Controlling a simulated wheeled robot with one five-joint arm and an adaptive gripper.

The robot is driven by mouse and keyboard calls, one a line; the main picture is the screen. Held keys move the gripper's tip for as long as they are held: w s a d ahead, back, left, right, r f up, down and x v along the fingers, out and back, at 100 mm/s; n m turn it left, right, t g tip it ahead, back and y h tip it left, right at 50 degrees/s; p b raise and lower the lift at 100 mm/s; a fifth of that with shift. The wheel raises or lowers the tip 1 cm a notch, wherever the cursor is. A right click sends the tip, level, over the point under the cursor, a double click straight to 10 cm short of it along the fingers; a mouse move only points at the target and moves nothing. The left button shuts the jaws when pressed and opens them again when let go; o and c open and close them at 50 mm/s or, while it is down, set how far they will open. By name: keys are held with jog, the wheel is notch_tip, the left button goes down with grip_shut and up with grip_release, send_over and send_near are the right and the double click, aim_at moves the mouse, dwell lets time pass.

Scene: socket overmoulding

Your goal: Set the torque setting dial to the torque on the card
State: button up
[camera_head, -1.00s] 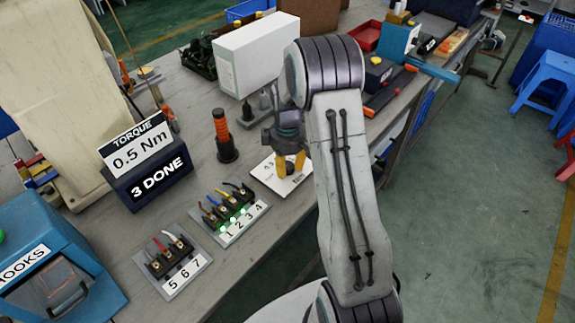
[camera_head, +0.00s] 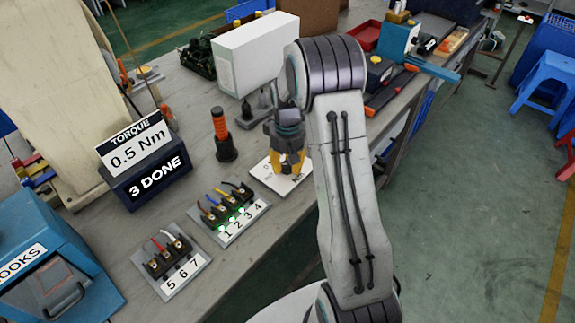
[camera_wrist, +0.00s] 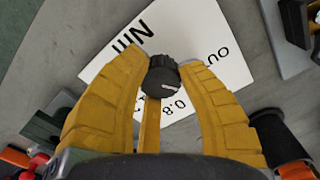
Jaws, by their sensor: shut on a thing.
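The torque card (camera_head: 132,148) reads "0.5 Nm" and stands on a dark box marked "3 DONE" (camera_head: 152,182). The torque dial (camera_wrist: 161,80) is a black ribbed knob with a pale pointer line, on a white plate (camera_wrist: 215,40). In the wrist view the plate shows "0.8" near the dial, "Nm" and part of "OU"; other markings are hidden by my fingers. My gripper (camera_wrist: 163,76) has its yellow fingers shut on the dial from both sides.
A black-and-orange screwdriver (camera_head: 222,135) stands left of the plate. A white box (camera_head: 255,52) stands behind.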

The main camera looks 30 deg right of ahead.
aim_at(287, 164)
jog(key=shift+m, duration=0.9)
jog(key=shift+w, duration=0.1)
jog(key=o, duration=1.2)
notch_tip(287, 164, up, 12)
dwell(0.4)
